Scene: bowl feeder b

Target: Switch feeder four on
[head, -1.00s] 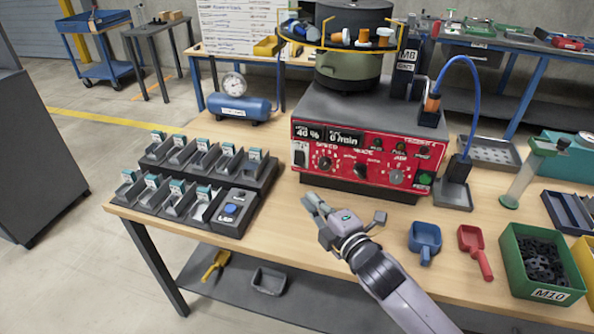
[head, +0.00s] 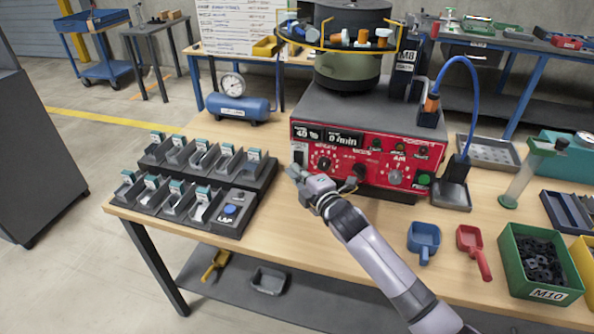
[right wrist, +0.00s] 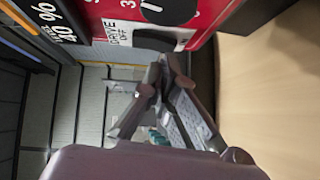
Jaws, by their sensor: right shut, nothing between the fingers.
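The feeder's red control panel (head: 375,160) faces me below the dark bowl (head: 350,65), with a lit display reading 40 and 0/min. A dark drive switch (head: 298,153) on a pale plate sits at the panel's left end. In the right wrist view a label (right wrist: 120,34) with "DRIVE OFF" shows beside it. I cannot read the switch's position. My right gripper (head: 292,171) is shut and empty, just in front of and below the switch. It also shows in the right wrist view (right wrist: 160,75); contact with the panel cannot be told. My left gripper is out of view.
Speed knob (head: 324,163) and other knobs lie right of the switch. A two-row rack of small bins (head: 205,180) stands left of my right gripper. A blue scoop (head: 424,240), a red scoop (head: 472,248) and a green M10 bin (head: 541,262) lie right.

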